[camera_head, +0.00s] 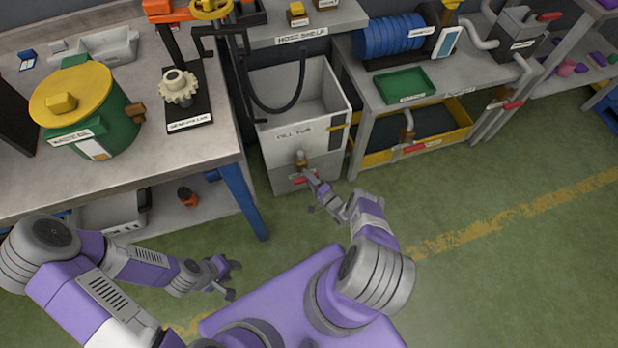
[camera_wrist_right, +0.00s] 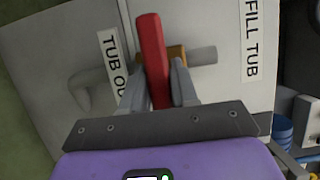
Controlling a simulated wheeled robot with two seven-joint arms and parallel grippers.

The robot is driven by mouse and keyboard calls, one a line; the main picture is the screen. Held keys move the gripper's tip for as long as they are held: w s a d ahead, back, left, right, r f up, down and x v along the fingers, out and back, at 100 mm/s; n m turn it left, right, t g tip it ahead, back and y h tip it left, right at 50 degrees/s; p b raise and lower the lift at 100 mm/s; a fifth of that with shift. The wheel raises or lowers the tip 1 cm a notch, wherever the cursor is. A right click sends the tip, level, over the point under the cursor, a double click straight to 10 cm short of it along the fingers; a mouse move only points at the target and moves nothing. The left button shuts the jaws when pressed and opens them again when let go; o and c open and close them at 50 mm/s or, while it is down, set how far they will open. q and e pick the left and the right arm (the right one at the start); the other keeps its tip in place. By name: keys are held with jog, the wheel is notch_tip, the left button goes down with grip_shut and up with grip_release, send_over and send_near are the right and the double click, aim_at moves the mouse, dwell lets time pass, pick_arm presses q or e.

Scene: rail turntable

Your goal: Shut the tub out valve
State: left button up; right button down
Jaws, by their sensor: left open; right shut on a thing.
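The fill tub (camera_head: 301,126) is a pale grey open box standing on the floor under the hose shelf. On its lower front is the tub out valve, with a brass body (camera_wrist_right: 177,54), a grey pipe and a red lever handle (camera_wrist_right: 153,60). In the right wrist view the lever stands between the two fingers of my right gripper (camera_wrist_right: 159,84), which is shut on it. In the head view this gripper (camera_head: 312,184) is at the tub's lower front and partly covers the valve. My left gripper (camera_head: 227,278) is open and empty above the floor, away from the tub.
The left bench (camera_head: 226,140) has a blue leg (camera_head: 244,201) beside the tub. On it are a green pot with a yellow lid (camera_head: 90,110) and a gear stand (camera_head: 188,100). A yellow tray (camera_head: 440,140) with another red-handled valve is right of the tub. The green floor in front is clear.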

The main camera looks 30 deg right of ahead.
jog(key=shift+a+f, duration=0.1)
jog(key=shift+a, duration=0.05)
jog(key=c, duration=1)
grip_release()
jog(key=shift+o, duration=0.2)
jog(key=s+d+p, duration=0.1)
jog(key=s, duration=0.6)
jog(key=shift+s+d, duration=0.15)
jog(key=shift+s, duration=0.1)
